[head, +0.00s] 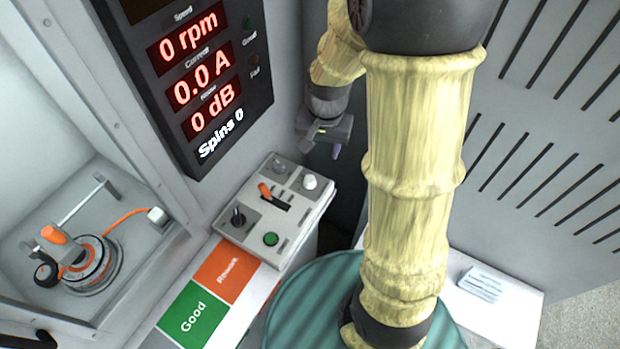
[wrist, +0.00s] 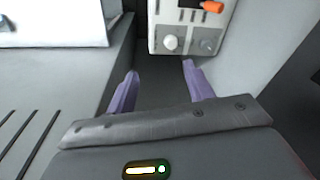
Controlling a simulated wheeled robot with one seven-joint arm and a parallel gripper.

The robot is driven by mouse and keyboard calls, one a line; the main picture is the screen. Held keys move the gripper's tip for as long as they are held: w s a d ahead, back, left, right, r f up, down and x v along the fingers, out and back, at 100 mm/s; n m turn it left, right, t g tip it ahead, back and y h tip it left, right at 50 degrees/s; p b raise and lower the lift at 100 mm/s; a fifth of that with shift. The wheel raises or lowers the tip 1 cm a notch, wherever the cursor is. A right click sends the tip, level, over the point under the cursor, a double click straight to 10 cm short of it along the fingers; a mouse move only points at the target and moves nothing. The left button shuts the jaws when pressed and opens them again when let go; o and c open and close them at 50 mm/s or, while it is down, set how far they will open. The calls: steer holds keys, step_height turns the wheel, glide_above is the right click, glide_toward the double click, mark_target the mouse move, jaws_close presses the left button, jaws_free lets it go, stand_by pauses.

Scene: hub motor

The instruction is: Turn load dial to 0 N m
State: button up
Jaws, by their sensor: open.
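The control box (head: 262,222) stands below the display in the head view, with a black knob (head: 238,216), a white knob (head: 310,182), a grey knob (head: 280,166) and an orange lever (head: 265,190). Its labels are too small to read, so I cannot tell which knob is the load dial. My gripper (head: 336,150) hangs beyond the box's right end, apart from it. In the wrist view my gripper (wrist: 160,69) is open and empty, its purple fingers spread. The white knob (wrist: 171,42) and grey knob (wrist: 207,44) show ahead of the fingertips.
The display (head: 205,90) reads 0 rpm, 0.0 A, 0 dB and Spins 0. A motor (head: 92,266) with an orange cable sits in the bay at left. Green Good (head: 193,317) and orange Rework (head: 225,270) areas lie before the box. A slotted grey panel (head: 560,120) stands right.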

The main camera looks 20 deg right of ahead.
mark_target(310, 178)
steer(key=w+f+m+g+b, duration=0.1)
steer(key=w+f+m, duration=0.5)
steer(key=w, duration=0.2)
steer(key=shift+w+a+f, duration=0.15)
steer(key=shift+f, duration=0.1)
step_height(310, 178, down, 17)
steer(key=shift+f+p, duration=0.2)
steer(key=shift+p, duration=0.3)
steer(key=c, duration=1)
